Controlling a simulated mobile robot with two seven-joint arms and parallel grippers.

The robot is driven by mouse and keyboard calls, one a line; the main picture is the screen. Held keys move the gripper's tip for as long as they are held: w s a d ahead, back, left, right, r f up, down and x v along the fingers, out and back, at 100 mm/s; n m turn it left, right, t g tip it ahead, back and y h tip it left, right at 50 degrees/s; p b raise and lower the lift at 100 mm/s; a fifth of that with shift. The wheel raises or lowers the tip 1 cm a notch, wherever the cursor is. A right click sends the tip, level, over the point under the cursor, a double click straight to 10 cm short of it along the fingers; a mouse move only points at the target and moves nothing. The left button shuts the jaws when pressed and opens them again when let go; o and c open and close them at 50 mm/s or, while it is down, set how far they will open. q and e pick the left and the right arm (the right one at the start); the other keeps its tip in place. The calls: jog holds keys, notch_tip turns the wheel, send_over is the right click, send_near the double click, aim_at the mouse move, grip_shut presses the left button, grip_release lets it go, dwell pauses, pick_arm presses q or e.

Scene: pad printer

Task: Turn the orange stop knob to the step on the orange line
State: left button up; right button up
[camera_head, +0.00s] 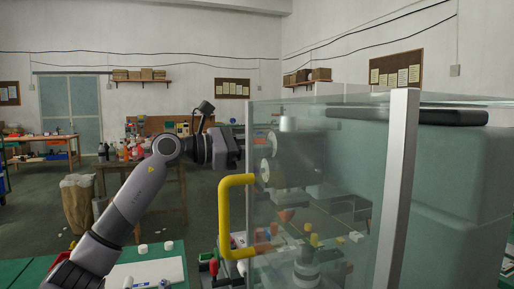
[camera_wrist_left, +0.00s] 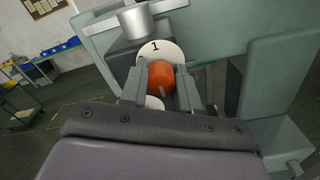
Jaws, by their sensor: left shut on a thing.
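The orange stop knob (camera_wrist_left: 161,76) sits in front of a round white dial (camera_wrist_left: 154,49) marked with a black "1" above the knob. Another white patch of the dial shows below the knob. My left gripper (camera_wrist_left: 159,88) is shut on the orange knob, with one finger on each side of it. In the head view my left gripper (camera_head: 238,148) reaches to the machine's left side by the clear guard; its fingertips and the knob are hard to make out there. I cannot make out the orange line. My right gripper is not in view.
A clear guard with a metal post (camera_head: 398,185) stands on the right, around the pad printer. A yellow handle (camera_head: 224,215) stands below my left gripper. A workbench (camera_head: 150,195) with bottles is behind my arm. Open floor lies at the left.

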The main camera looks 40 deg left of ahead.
pick_arm(q)
jog(key=shift+f, duration=0.15)
jog(key=o, duration=1)
jog(key=shift+o, duration=0.3)
jog(key=shift+s+a+b, duration=0.25)
jog(key=shift+s+b, duration=0.05)
jog(key=b+v, duration=0.3)
jog(key=v, duration=0.3)
jog(key=shift+s, duration=0.2)
